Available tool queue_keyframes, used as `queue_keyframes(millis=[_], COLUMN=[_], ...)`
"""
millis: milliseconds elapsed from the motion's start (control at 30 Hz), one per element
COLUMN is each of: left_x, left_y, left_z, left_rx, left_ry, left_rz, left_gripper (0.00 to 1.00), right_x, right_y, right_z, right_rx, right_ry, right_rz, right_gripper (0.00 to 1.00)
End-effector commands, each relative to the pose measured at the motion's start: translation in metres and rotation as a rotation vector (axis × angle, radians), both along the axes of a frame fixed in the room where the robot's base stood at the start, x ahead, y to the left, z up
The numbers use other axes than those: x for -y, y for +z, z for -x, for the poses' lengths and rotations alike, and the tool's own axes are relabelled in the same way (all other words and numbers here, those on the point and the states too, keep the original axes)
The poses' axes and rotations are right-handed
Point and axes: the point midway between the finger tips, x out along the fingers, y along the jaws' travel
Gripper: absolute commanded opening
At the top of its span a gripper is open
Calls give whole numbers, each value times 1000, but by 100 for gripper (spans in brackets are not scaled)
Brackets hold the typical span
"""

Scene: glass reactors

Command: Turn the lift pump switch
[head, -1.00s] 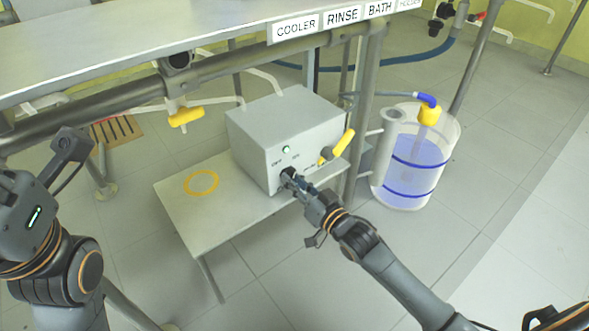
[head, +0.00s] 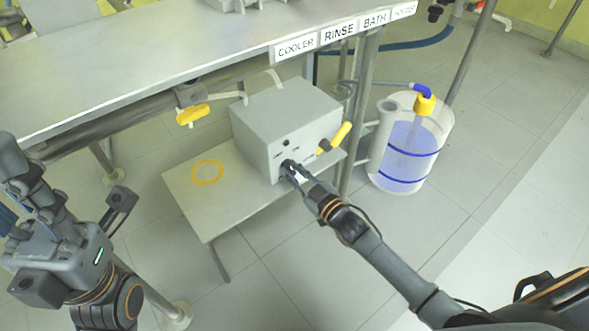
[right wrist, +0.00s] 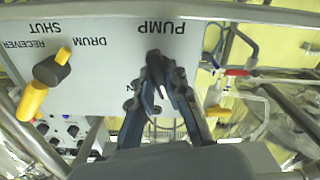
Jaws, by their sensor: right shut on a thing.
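The grey pump box (head: 285,118) stands on a low bench. Its front face carries a black switch knob (right wrist: 153,72), below the upside-down word PUMP in the right wrist view. My right gripper (head: 287,168) is at the box front, its fingers shut on this knob, one on each side. They hide most of it in the head view. A small round lamp (head: 286,142) above the knob looks dark. My left gripper (head: 22,165) is at the far left, away from the box, and its finger opening is not clear.
A yellow-handled valve (head: 341,134) is on the same box face, right of the knob. A tank of blue liquid (head: 408,150) stands right of the bench (head: 235,192). The big table (head: 150,60) overhangs behind, with a yellow tap (head: 192,115) below.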

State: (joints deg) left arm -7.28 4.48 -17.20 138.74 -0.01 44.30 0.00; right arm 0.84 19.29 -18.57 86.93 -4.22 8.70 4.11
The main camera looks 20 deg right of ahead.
Motion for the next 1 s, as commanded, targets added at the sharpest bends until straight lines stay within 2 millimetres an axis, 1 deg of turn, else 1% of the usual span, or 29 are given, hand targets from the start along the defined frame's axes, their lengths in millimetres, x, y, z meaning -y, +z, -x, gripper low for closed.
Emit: queue_keyframes(millis=[33, 400, 433, 533, 867, 1000], left_x=[0, 0, 0, 0, 0, 0], left_y=[0, -1, -1, -1, -1, 0], left_z=[0, 0, 0, 0, 0, 0], left_rx=[-3, -4, -4, -4, -4, 0], left_ry=[0, -1, -1, -1, -1, 1], left_rz=[0, 1, 1, 1, 0, -2], left_gripper=[40, 40, 40, 40, 40, 40], right_x=[0, 0, 0, -1, -1, 1], right_y=[4, 4, 4, 4, 4, 3], right_z=[-3, -3, -3, -3, -2, 4], right_rx=[8, 10, 10, 10, 9, 8], right_ry=[-2, -2, -2, -2, 0, 1], right_rz=[1, 4, 4, 4, 4, 5], right_gripper=[0, 0, 17, 37, 38, 38])
